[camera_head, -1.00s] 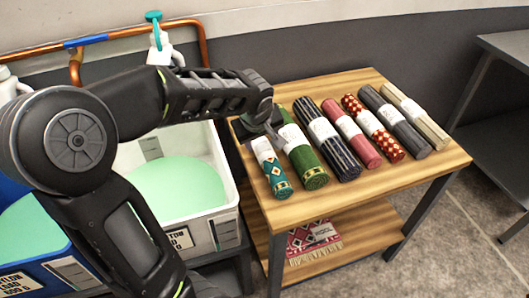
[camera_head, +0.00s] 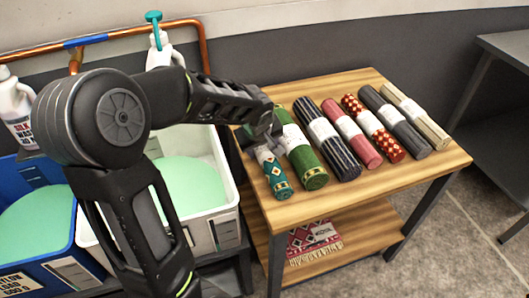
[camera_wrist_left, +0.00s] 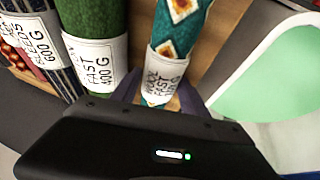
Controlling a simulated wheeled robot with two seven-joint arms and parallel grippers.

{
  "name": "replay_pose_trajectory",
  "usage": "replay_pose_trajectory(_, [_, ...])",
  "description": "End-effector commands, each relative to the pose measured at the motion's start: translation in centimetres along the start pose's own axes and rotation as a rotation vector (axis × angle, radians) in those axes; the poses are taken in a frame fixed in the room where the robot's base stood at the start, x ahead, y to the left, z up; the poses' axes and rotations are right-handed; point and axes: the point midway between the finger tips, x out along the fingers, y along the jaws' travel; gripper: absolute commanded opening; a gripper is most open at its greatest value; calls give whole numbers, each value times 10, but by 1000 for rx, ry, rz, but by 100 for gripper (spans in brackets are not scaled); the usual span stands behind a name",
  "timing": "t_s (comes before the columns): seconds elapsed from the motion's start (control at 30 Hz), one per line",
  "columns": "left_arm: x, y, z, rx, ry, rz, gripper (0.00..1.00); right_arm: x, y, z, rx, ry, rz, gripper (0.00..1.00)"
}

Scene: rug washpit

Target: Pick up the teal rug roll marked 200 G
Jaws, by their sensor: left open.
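The teal rug roll (camera_head: 273,174), with a diamond pattern and a white label, lies at the left end of the wooden table's row. In the left wrist view the teal roll (camera_wrist_left: 180,30) runs between my finger tips, and its label weight is not readable. My left gripper (camera_head: 262,143) is open at the roll's label end, partly covering it. In the left wrist view the gripper (camera_wrist_left: 160,92) has one finger on each side of the roll; I cannot tell whether they touch it. My right gripper is not in view.
A green roll (camera_head: 300,153) marked 400 G lies close beside the teal one, then a dark striped roll (camera_head: 328,142) marked 600 G and several more. A white tub (camera_head: 228,205) with green liquid stands left of the wooden table (camera_head: 400,190). A folded rug (camera_head: 313,242) lies on the lower shelf.

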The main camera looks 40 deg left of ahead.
Motion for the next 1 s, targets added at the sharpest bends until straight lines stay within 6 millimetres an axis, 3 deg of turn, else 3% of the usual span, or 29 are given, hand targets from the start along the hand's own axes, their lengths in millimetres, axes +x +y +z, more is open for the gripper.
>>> replay_pose_trajectory(0.17, [0, 0, 0, 0, 0, 0, 51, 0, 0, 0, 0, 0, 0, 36])
replay_pose_trajectory(0.77, [0, 0, 0, 0, 0, 0, 2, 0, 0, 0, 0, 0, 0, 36])
replay_pose_trajectory(1.0, [0, 0, 0, 0, 1, 1, 0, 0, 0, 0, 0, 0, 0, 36])
